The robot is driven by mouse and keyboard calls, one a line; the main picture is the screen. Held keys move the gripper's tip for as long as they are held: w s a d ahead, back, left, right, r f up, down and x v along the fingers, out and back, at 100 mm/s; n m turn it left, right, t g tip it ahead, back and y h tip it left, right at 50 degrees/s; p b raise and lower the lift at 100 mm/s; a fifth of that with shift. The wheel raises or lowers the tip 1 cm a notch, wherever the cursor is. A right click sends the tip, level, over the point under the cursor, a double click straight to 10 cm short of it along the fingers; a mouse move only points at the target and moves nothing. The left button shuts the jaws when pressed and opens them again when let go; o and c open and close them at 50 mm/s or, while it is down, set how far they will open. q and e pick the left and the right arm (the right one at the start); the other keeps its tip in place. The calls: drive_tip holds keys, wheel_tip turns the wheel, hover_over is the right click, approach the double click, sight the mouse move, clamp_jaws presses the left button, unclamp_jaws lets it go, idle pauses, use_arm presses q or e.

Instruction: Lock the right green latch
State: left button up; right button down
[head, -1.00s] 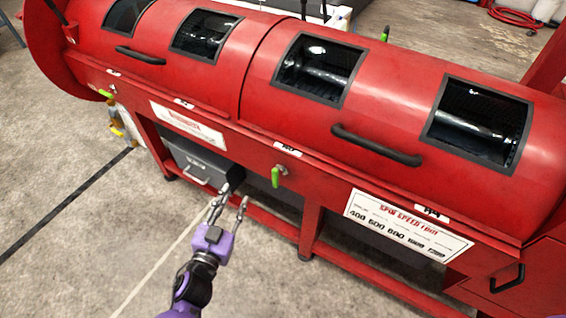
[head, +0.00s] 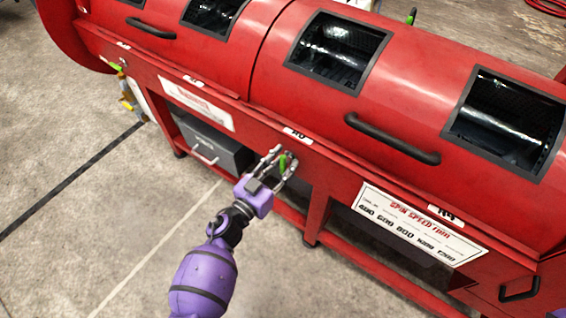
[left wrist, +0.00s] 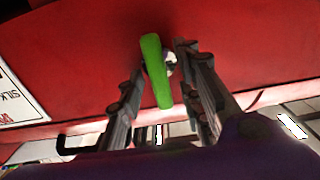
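The right green latch (head: 283,164) is a small green handle on the front rail of the red machine, and it hangs roughly straight down from its pivot. My left gripper (head: 284,157) is open, with one finger on each side of the latch. In the left wrist view the green handle (left wrist: 154,72) stands between the two spread fingers (left wrist: 161,66), slightly tilted. I cannot tell whether either finger touches it. The other green latch (head: 116,67) is far to the left on the same rail. My right gripper is not in view.
The red machine (head: 330,190) has windowed lids with black handles (head: 392,139) above the rail. A grey drawer box (head: 212,146) sits underneath, left of the gripper. A white spin-speed sign (head: 418,224) is on the right. The concrete floor in front is clear.

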use_arm(q)
drive_tip(key=shift+w, duration=0.1)
clamp_jaws()
